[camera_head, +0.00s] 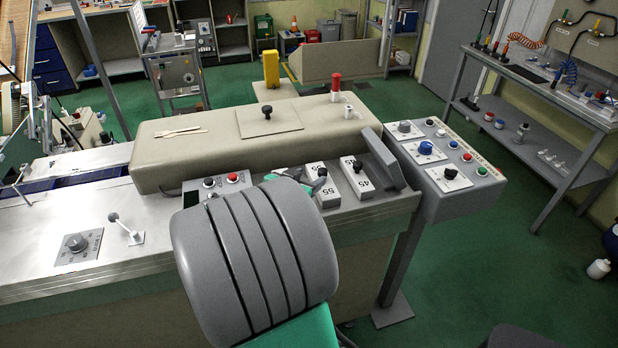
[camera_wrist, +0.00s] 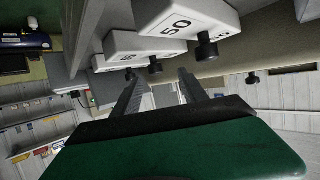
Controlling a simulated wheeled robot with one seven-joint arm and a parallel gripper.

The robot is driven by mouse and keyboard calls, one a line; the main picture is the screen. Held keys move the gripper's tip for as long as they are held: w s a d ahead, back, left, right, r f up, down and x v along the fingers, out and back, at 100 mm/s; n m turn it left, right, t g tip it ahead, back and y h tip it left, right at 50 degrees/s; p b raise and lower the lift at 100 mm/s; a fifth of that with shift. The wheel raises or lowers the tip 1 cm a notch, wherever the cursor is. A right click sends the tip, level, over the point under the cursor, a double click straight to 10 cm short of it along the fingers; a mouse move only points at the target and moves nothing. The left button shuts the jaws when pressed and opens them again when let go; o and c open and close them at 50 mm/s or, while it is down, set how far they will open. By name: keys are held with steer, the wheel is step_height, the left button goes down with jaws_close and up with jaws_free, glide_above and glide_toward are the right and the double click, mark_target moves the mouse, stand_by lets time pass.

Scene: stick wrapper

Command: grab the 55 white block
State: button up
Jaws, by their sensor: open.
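A white block (camera_head: 321,188) with a black knob and a label that looks like 55 sits on the machine top in the head view. Another white block labelled 45 (camera_head: 357,180) stands to its right. In the wrist view a near white block reads 50 (camera_wrist: 188,18), and a white block farther off (camera_wrist: 127,52) has a label starting with 5, hard to read. My gripper (camera_wrist: 160,76) is open, its fingers apart and pointing toward the knob of the farther block. I see nothing held. In the head view my grey wrist hides most of the gripper and possibly another block.
A beige cover (camera_head: 190,160) rises behind the blocks. A slanted grey plate (camera_head: 386,158) stands right of them. A control box (camera_head: 440,170) with knobs and buttons lies farther right. A small panel with red and black buttons (camera_head: 218,186) is left of the blocks.

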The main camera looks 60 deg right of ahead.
mark_target(321, 173)
steer(key=x, duration=0.2)
steer(key=p+x, duration=0.1)
steer(key=x, duration=0.2)
steer(key=s+p+x, duration=0.1)
steer(key=x, duration=0.1)
steer(key=shift+d, duration=0.4)
steer(key=shift+a, duration=0.1)
jaws_close()
